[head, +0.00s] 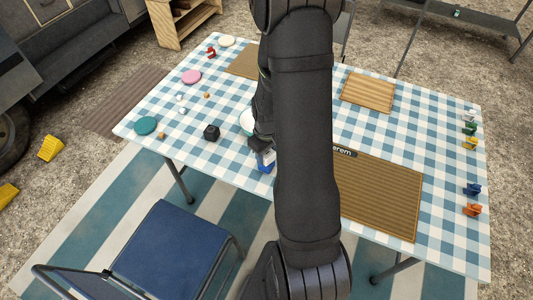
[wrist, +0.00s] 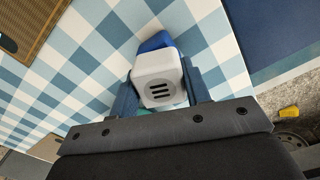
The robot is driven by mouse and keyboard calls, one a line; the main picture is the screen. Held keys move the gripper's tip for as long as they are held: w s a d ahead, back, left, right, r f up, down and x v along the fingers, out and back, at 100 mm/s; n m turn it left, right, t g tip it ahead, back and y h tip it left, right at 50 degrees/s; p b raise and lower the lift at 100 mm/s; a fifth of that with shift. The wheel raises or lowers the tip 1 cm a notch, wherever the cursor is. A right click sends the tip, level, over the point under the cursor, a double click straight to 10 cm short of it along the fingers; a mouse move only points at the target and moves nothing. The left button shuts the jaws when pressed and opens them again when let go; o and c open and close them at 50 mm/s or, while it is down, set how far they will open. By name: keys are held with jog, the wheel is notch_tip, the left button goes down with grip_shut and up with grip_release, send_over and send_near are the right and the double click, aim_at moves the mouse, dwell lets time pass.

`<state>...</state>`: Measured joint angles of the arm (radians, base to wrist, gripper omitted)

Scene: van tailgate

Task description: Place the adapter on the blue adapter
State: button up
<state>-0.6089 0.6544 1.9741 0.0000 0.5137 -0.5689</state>
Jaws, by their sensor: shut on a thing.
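A white adapter (wrist: 158,75) with dark slots in its face sits between the two fingers of my gripper (wrist: 160,88) in the wrist view. My gripper is shut on it. The blue adapter (wrist: 155,41) shows just past the white adapter's far edge and is partly hidden by it. I cannot tell whether the two touch. In the head view my gripper (head: 262,148) is over the near edge of the checked table, with the blue adapter (head: 266,163) just below it. My arm hides much of this spot.
A black cube (head: 211,132) stands left of my gripper. A pale round thing (head: 246,121) is partly behind my arm. Teal (head: 145,125) and pink (head: 191,76) discs lie farther left. A brown mat (head: 385,195) lies right. Small coloured clips (head: 472,189) line the right edge.

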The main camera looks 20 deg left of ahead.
jog(key=shift+f, duration=0.3)
jog(key=o, duration=1)
jog(key=shift+r, duration=0.1)
notch_tip(320, 180, up, 12)
jog(key=shift+r, duration=0.1)
notch_tip(320, 180, down, 12)
jog(key=shift+f, duration=0.2)
jog(key=shift+r, duration=0.1)
dwell(0.6)
jog(key=shift+r, duration=0.1)
